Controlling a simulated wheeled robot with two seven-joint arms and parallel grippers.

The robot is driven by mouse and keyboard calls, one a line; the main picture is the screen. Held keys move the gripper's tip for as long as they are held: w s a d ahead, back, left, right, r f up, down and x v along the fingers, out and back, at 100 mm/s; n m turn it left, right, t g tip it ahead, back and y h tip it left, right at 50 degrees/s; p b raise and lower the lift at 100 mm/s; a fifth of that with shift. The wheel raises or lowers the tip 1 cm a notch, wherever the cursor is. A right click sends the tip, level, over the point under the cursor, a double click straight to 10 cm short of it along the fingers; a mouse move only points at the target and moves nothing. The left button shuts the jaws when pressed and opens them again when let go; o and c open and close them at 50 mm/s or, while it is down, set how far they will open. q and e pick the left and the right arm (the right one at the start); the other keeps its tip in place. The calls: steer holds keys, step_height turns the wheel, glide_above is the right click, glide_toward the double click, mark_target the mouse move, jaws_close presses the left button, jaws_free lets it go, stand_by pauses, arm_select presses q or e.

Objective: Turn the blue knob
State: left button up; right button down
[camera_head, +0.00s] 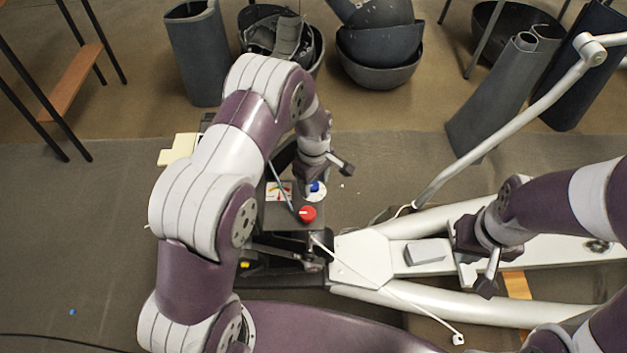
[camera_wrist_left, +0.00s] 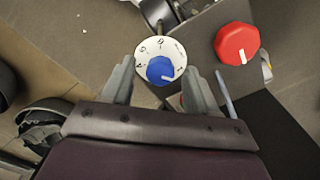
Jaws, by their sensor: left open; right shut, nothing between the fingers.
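The blue knob (camera_head: 316,187) sits on a round white dial on the dark machine housing in the head view. My left gripper (camera_head: 328,178) is over the dial. In the left wrist view its fingers (camera_wrist_left: 158,85) are spread, one on each side of the knob. I cannot tell whether they touch it. My right gripper (camera_head: 482,283) is shut and empty over the white frame at the right, away from the knob.
A red knob (camera_head: 308,213) sits close to the blue one and shows in the left wrist view (camera_wrist_left: 237,43). A gauge (camera_head: 279,191) is beside them. The white frame (camera_head: 365,256) extends right. Dark bins (camera_head: 195,50) and bowls (camera_head: 378,60) stand behind.

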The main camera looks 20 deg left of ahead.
arm_select(q)
steer(key=c, duration=1)
steer(key=shift+c, duration=0.2)
